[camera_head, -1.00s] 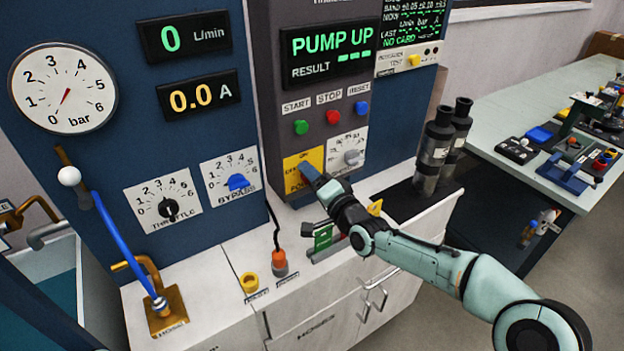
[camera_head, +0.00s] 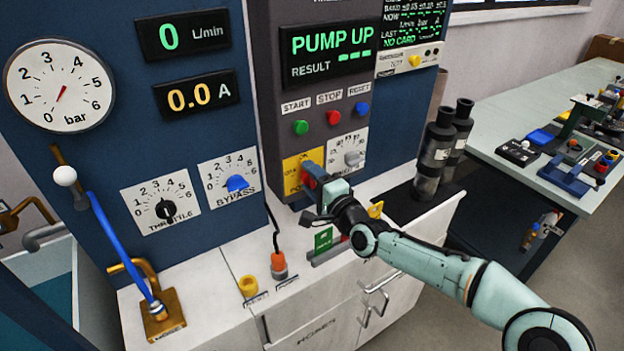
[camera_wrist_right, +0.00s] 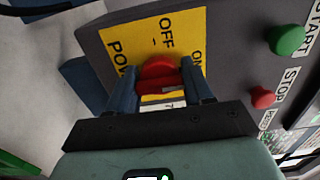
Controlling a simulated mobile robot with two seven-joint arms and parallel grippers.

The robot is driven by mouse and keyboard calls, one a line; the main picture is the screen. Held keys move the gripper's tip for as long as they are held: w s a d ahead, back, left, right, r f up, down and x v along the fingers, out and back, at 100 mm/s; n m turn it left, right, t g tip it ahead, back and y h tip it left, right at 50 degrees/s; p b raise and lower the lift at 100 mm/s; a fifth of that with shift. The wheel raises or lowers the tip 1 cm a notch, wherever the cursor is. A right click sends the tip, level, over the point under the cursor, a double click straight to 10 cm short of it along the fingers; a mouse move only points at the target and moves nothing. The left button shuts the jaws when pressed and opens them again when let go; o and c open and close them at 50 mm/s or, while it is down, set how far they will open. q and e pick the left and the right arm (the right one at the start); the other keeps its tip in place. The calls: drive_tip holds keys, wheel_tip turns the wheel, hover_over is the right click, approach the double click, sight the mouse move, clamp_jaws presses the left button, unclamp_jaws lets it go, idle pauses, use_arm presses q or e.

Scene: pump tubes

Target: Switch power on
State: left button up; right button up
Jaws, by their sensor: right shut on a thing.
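The power switch is a red knob (camera_wrist_right: 160,70) on a yellow plate (camera_head: 292,163) marked OFF, ON and POWER, low on the grey control panel. My right gripper (camera_head: 311,176) reaches the plate from the lower right. In the right wrist view its two blue fingers (camera_wrist_right: 160,88) stand on either side of the red knob and are shut on it. The fingers hide most of the knob in the head view, and the knob's exact setting cannot be told. The panel screen (camera_head: 330,52) reads PUMP UP with dashes after RESULT. My left gripper is not in view.
Green START (camera_head: 301,128), red STOP (camera_head: 333,117) and blue RESET (camera_head: 362,108) buttons sit just above. A grey selector knob (camera_head: 352,158) is close to the right of the plate. Two black cylinders (camera_head: 436,150) stand right of the panel. A cabinet top lies below.

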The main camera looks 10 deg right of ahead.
drive_tip(key=shift+f, duration=0.1)
drive_tip(key=o, duration=1)
drive_tip(key=shift+o, duration=0.2)
drive_tip(key=shift+s, duration=0.1)
drive_tip(key=shift+s+d, duration=0.2)
drive_tip(key=shift+s, duration=0.05)
use_arm(q)
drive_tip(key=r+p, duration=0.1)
drive_tip(key=p, duration=0.1)
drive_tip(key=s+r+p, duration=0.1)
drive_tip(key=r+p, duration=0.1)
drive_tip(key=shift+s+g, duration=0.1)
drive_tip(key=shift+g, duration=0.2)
use_arm(e)
drive_tip(key=v, duration=1.2)
drive_tip(key=shift+s, duration=0.35)
